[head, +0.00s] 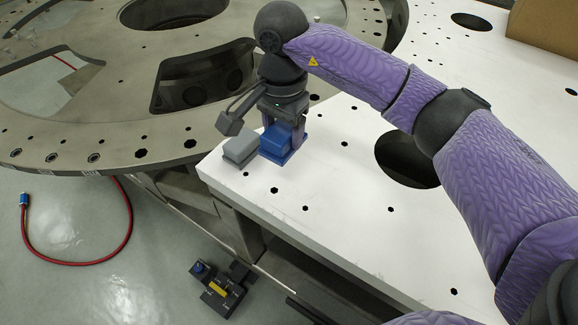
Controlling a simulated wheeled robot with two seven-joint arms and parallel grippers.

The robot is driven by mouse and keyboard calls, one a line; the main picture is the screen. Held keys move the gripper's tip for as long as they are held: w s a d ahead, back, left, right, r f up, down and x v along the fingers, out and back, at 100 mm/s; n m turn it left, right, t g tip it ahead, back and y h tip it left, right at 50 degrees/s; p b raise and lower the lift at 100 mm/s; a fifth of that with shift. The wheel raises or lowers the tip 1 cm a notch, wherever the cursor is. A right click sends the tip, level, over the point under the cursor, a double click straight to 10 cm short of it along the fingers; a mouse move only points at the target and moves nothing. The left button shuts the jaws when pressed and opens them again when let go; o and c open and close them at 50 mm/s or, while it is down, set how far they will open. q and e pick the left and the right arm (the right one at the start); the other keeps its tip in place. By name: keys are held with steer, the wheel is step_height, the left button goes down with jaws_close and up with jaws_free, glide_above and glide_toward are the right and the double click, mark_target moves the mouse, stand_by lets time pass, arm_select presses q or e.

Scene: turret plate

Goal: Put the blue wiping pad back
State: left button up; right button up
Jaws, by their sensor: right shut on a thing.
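The blue wiping pad (275,141) is at the left front corner of the white table, standing on or just above its top; I cannot tell which. My right gripper (285,121) comes down over it from above and is shut on it. The gripper hides the pad's upper back part. A grey block (240,149) of similar shape sits just left of the blue pad, close beside it. My left gripper is not in view.
The white table (330,200) has several dark holes, one large (408,159). A big metal ring plate (120,130) lies at the left. A brown box (545,35) stands at the back right. A red hose (75,262) and a black-yellow item (218,288) are on the floor.

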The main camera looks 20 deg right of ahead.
mark_target(285, 180)
steer(key=f, duration=0.9)
steer(key=shift+s+d+f+b, duration=0.15)
steer(key=shift+s+b, duration=0.05)
steer(key=shift+b, duration=0.2)
steer(key=shift+f, duration=0.1)
steer(key=o, duration=1.2)
steer(key=shift+r, duration=0.3)
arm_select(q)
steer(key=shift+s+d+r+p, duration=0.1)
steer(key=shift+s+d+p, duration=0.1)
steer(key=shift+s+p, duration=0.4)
arm_select(e)
step_height(285, 180, up, 12)
steer(key=shift+f, duration=0.15)
